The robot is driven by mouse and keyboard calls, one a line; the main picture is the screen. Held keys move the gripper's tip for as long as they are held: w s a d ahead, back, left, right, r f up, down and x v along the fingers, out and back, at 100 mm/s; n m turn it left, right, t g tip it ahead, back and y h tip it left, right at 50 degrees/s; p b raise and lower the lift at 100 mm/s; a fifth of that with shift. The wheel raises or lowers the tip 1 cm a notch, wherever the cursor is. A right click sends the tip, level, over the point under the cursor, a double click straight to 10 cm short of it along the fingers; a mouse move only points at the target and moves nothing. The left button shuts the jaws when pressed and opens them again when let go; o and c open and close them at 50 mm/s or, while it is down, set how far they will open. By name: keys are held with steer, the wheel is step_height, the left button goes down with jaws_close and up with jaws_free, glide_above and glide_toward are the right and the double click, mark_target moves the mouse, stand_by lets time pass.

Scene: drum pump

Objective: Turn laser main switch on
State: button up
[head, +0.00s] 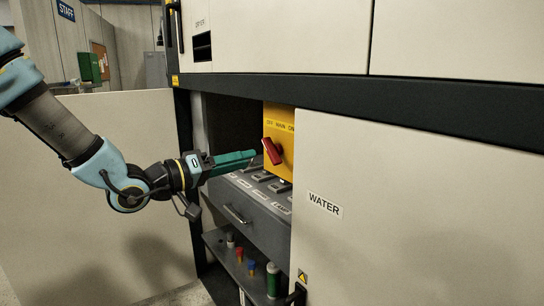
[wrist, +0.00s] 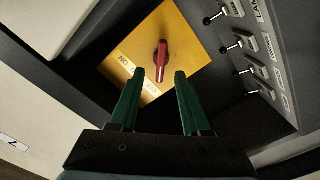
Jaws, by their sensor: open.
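The main switch is a red knob (head: 272,151) on a yellow plate (head: 284,126) lettered OFF, MAIN and ON, set in the recess of the white cabinet. In the head view the knob's bar is tilted, its top end to the left. My gripper (head: 254,154) is open, with its green fingers reaching from the left toward the knob. In the wrist view the red knob (wrist: 161,62) shows just beyond the gap between the two fingertips (wrist: 159,74). A white line marks the knob's near end.
A grey panel with several small toggle levers (wrist: 238,45) lies beside the yellow plate. Below is a drawer with a handle (head: 237,214) and a shelf with bottles (head: 272,280). The WATER door (head: 400,220) bounds the recess on the right.

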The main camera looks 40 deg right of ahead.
mark_target(269, 154)
steer(key=d+p, duration=0.1)
steer(key=d, duration=0.6)
steer(key=shift+s+d, duration=0.1)
steer(key=shift+s, duration=0.05)
steer(key=shift+c, duration=0.2)
jaws_close()
